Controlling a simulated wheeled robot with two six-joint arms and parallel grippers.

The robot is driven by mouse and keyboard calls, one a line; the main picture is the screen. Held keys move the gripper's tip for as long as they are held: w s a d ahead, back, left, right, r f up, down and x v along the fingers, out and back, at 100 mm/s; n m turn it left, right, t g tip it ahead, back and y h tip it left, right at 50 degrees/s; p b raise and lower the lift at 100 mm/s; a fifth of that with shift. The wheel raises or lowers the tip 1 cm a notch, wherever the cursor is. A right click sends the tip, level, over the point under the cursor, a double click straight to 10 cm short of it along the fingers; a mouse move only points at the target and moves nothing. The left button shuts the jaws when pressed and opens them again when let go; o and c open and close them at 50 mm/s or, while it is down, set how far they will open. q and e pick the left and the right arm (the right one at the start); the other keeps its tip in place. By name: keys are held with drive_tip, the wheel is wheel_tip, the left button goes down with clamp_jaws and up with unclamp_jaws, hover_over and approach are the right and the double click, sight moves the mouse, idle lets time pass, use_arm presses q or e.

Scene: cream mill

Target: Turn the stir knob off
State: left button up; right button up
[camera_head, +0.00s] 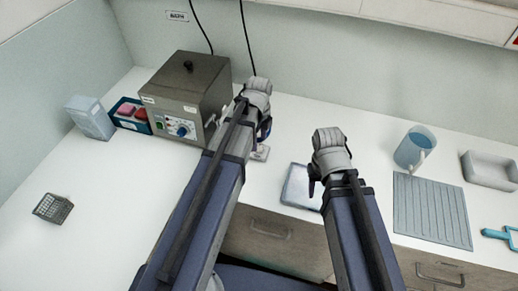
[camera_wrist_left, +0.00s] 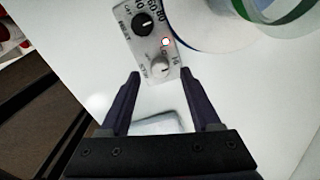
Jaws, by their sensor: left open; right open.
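The stir knob (camera_wrist_left: 160,67) is a pale round knob on a light grey control panel (camera_wrist_left: 148,32) in the left wrist view. My left gripper (camera_wrist_left: 160,74) is open, with one fingertip on either side of the stir knob. I cannot tell whether the fingers touch it. In the head view my left gripper (camera_head: 264,130) hides most of this device, and only a pale corner (camera_head: 260,153) shows. My right gripper (camera_head: 314,186) is open and empty above a flat tray (camera_head: 300,187).
A grey metal bath box (camera_head: 188,90) with a blue knob stands left of my left gripper. A blue rack, clear box and small dark rack lie further left. A blue jug (camera_head: 412,148), ribbed mat (camera_head: 430,212) and white tray (camera_head: 489,170) are at right.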

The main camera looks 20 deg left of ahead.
sight(259, 148)
use_arm(q)
wheel_tip(259, 148, down, 3)
drive_tip(key=shift+r+b, duration=0.2)
drive_tip(key=shift+b, duration=0.6)
use_arm(e)
wheel_tip(259, 148, down, 3)
drive_tip(key=shift+r, duration=0.2)
use_arm(q)
clamp_jaws()
